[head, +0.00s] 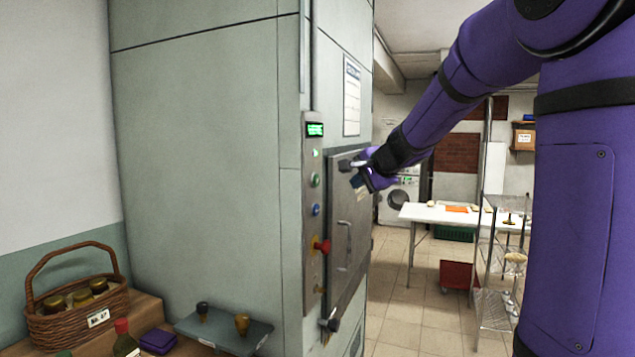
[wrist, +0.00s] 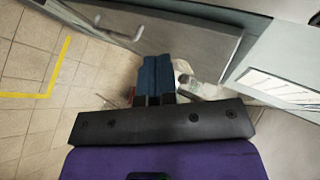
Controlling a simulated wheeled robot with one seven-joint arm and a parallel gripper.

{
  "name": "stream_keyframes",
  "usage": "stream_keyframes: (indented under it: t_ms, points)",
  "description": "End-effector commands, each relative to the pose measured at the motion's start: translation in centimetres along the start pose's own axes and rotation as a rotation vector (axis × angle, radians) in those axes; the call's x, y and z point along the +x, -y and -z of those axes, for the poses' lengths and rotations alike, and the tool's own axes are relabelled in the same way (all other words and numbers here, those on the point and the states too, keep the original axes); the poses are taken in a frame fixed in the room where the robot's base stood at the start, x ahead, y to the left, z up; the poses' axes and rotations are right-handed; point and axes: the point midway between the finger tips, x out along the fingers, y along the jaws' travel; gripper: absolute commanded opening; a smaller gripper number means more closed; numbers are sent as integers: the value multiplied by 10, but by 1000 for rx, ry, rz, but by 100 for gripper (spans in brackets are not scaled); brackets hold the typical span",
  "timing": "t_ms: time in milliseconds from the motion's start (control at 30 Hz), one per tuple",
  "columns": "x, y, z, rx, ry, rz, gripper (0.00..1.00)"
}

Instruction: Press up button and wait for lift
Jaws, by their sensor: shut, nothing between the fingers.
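The lift's steel control panel (head: 314,270) stands upright beside the grey lift door (head: 341,275). It has a lit green display (head: 315,130), a small lit green arrow (head: 315,153), a green button (head: 315,180), a blue button (head: 316,210) and a red mushroom knob (head: 322,246). I cannot read any button labels. My gripper (head: 357,181) is just right of the panel, in front of the door's upper part, apart from the buttons. Its blue fingers are together and empty in the wrist view (wrist: 157,74), where the door (wrist: 190,38) lies beyond them.
A lever (head: 331,322) sticks out low on the door. At left, a wicker basket (head: 95,318) of jars and a grey tray (head: 225,330) stand on a wooden surface. A white table (head: 430,213) and wire rack (head: 495,318) stand at right.

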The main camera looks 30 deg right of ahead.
Motion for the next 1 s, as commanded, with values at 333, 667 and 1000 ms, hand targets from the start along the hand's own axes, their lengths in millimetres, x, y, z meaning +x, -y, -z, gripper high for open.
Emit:
stream_keyframes:
  t_ms: [333,667,1000]
  points:
    - [31,22,-23,-1,3,0,0]
    - [46,34,-34,0,1,1,0]
    - [47,34,-35,0,1,1,0]
